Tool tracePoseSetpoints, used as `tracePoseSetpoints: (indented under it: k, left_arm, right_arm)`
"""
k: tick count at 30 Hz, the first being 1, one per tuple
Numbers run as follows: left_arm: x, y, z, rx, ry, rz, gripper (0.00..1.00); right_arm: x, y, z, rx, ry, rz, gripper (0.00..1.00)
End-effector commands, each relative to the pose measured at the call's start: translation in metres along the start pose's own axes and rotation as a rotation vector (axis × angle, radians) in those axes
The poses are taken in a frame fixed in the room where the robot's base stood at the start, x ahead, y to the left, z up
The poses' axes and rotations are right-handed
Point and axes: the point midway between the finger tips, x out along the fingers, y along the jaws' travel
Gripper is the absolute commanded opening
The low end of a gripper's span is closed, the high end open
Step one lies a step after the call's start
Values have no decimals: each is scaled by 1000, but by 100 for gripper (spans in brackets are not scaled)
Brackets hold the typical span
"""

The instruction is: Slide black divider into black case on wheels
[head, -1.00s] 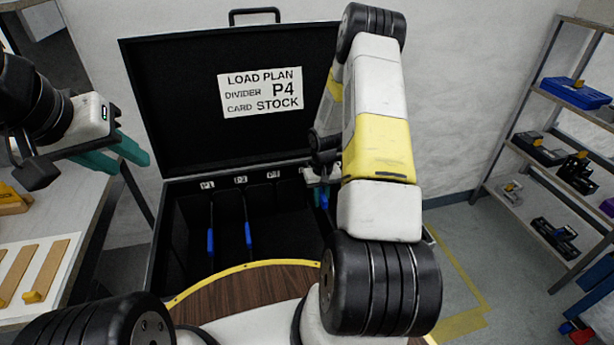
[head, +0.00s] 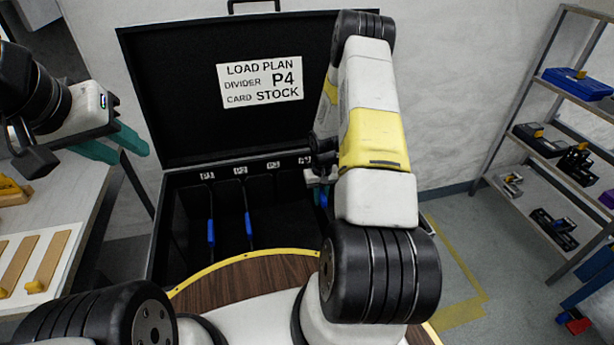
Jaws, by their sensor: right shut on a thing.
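The black case (head: 160,120) stands open in the head view, lid raised behind, with slots labelled P1 to P4. Two black dividers with blue grips stand inside, near P1 (head: 210,232) and P2 (head: 248,224). My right gripper (head: 320,182) is at the case's right side by the P4 label, mostly hidden by my arm. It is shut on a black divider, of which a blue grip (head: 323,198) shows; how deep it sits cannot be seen. My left gripper (head: 122,146) is empty, its teal fingers apart, left of the case. The case's wheels are not visible.
A sign (head: 260,82) on the lid reads "LOAD PLAN DIVIDER P4 CARD STOCK". A table (head: 75,210) with wooden strips is on the left. A shelf rack (head: 520,170) with several items is on the right. A round wooden top (head: 235,285) lies in front of the case.

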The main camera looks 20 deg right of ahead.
Motion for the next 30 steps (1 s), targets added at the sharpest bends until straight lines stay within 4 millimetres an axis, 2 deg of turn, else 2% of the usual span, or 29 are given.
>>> tracePoseSetpoints:
  k: [2,3,6,7,17,30]
  left_arm:
    - [0,0,0,0,0,0,36]
    - [0,0,0,0,0,0,36]
    - [0,0,0,0,0,0,36]
    - [0,0,0,0,0,0,36]
    - [0,0,0,0,0,0,36]
    - [0,0,0,0,0,0,36]
  right_arm:
    - [0,0,-1,0,1,0,0]
    - [0,0,-1,0,1,0,20]
    - [0,0,0,0,1,0,40]
    - [0,0,0,0,1,0,42]
    - [-3,0,0,0,0,0,42]
    - [-68,0,-1,0,2,1,42]
